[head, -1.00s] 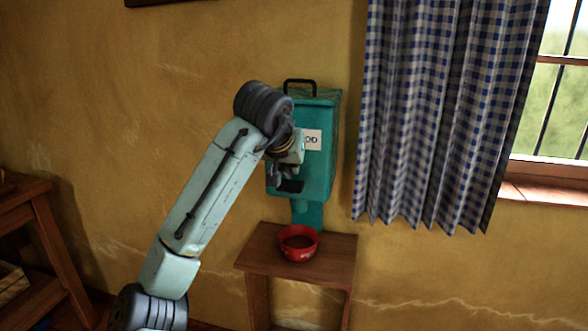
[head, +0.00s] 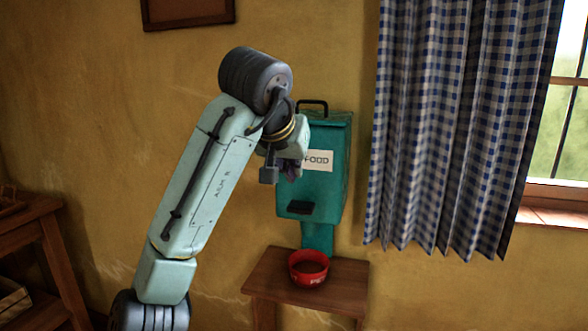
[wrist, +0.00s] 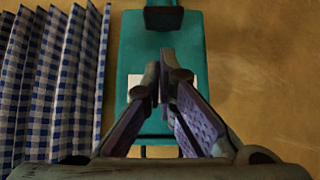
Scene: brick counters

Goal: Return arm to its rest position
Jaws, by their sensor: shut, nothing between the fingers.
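My gripper (head: 290,172) is raised in front of the upper left part of a teal food dispenser on the wall. In the wrist view my gripper (wrist: 165,62) has its two fingertips together with nothing between them, and the teal dispenser (wrist: 190,30) lies behind them. In the head view the dispenser (head: 325,190) has a label reading "FOOD" and a dark lever or spout low on its front. My arm hides part of its left side. My gripper appears apart from the dispenser.
A red bowl (head: 308,268) stands on a small wooden table (head: 268,283) below the dispenser. A blue checked curtain (head: 450,130) hangs to the right, beside a barred window. A wooden shelf unit (head: 45,235) stands at the left.

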